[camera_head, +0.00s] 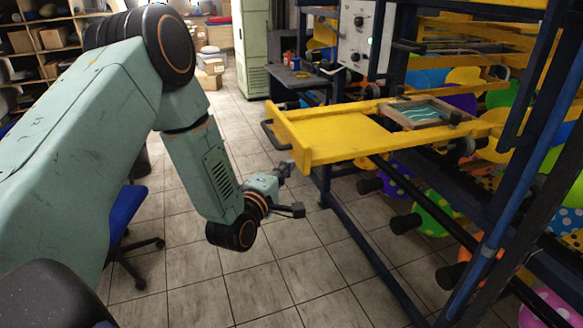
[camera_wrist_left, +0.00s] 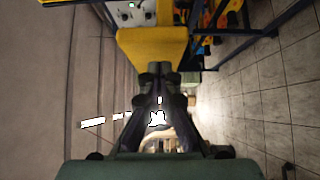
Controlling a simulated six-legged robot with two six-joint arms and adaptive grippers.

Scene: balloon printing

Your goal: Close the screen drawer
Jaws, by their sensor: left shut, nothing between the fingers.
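The yellow screen drawer (camera_head: 347,140) is pulled out of the machine frame, with a dark handle (camera_head: 272,135) on its front panel. A wooden-framed screen (camera_head: 424,113) sits on it toward the frame. In the left wrist view the drawer's yellow panel (camera_wrist_left: 152,48) is at the top, beyond the fingers. My left gripper (camera_head: 289,167) is shut and empty, in front of the drawer's front panel and lower than the handle; I cannot tell whether it touches anything. It also shows in the left wrist view (camera_wrist_left: 154,75). My right gripper is not in view.
Dark blue machine posts (camera_head: 498,200) stand at the right, with colourful balloons (camera_head: 436,212) behind and below. A grey control box (camera_head: 361,32) is above the drawer. A blue chair (camera_head: 125,213) is at the left behind my arm. The tiled floor (camera_head: 260,285) in front is clear.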

